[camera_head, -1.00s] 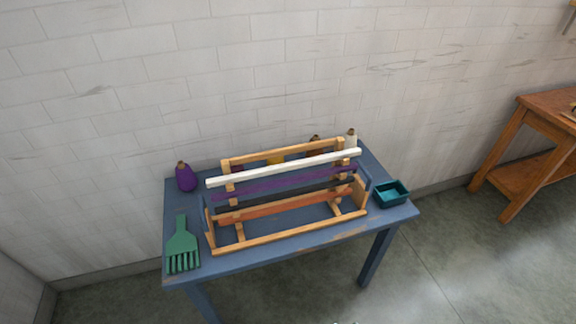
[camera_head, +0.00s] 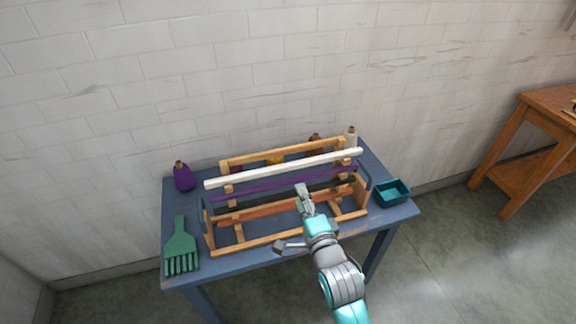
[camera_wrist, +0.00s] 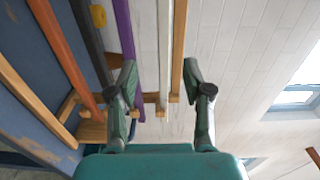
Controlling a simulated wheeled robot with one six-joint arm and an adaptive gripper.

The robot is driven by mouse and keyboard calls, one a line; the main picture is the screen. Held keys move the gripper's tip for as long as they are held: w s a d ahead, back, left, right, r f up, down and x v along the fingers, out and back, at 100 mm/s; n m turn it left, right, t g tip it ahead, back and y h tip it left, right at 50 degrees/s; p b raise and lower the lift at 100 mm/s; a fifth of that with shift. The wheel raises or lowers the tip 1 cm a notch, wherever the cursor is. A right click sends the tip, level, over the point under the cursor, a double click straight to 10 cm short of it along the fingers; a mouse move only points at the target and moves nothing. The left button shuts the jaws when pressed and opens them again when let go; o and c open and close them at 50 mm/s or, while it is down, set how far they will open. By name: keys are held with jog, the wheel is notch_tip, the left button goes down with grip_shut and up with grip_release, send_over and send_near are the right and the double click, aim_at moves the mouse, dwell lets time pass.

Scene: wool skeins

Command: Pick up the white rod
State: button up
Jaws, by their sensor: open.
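The white rod (camera_head: 284,168) lies across the top of a wooden rack (camera_head: 280,244) on the blue table (camera_head: 262,266). My gripper (camera_head: 303,188) is open and empty, in front of the rack's middle and on the near side of the white rod. In the wrist view, the white rod (camera_wrist: 165,45) runs up the picture between the two open fingers (camera_wrist: 160,85), beyond their tips. I see no contact between fingers and rod.
A purple rod (camera_head: 250,190) and an orange rod (camera_head: 258,213) lie on the rack below the white one. A brick wall is behind.

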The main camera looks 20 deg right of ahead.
aim_at(289, 169)
jog(key=shift+w+r, duration=0.15)
jog(key=shift+w, duration=2.7)
jog(key=shift+w+r, duration=0.15)
jog(key=shift+w, duration=2.7)
grip_shut()
